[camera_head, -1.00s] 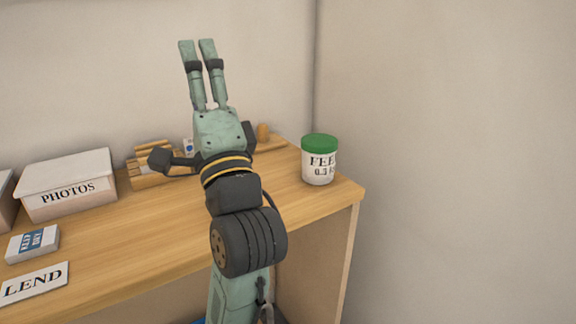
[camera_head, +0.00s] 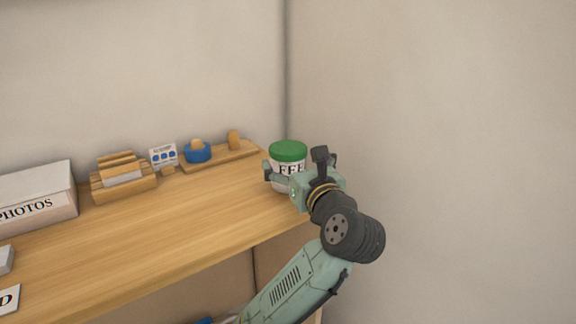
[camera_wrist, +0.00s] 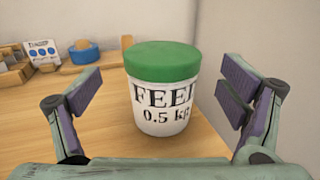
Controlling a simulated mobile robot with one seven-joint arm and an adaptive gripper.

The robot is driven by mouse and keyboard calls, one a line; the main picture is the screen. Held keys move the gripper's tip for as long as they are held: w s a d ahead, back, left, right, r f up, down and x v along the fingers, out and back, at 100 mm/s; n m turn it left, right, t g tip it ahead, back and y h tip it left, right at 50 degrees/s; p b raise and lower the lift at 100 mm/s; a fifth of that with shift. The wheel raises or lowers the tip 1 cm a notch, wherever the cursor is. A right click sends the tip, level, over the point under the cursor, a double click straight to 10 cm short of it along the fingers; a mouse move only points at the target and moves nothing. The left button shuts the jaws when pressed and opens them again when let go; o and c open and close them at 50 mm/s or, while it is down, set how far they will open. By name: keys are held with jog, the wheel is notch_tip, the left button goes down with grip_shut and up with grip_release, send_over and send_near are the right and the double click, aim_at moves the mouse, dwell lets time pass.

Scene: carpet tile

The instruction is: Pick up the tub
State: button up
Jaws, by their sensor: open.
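The tub (camera_head: 289,153) is white with a green lid and stands upright near the right end of the wooden desk. In the wrist view the tub (camera_wrist: 162,88) shows black lettering that reads "FEE" and "0.5", with the last letters cut by the curve. My gripper (camera_head: 300,172) is at the tub, on its near side. In the wrist view my gripper (camera_wrist: 158,100) is open, with one finger to each side of the tub and a visible gap on both sides. In the head view my gripper hides the tub's lower part.
The desk top (camera_head: 150,235) is clear left of the tub. At the back stand a wooden holder (camera_head: 123,180), a small card (camera_head: 163,157) and a blue tape roll (camera_head: 198,152) on a wooden stand. A PHOTOS box (camera_head: 40,195) is at left. A wall (camera_head: 440,130) rises at right.

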aim_at(288, 147)
jog(key=p+x, duration=0.1)
jog(key=x, duration=0.4)
jog(key=shift+w+p, duration=0.15)
jog(key=shift+p, duration=0.15)
jog(key=shift+d, duration=0.1)
jog(key=shift+r, duration=0.1)
jog(key=c, duration=1.7)
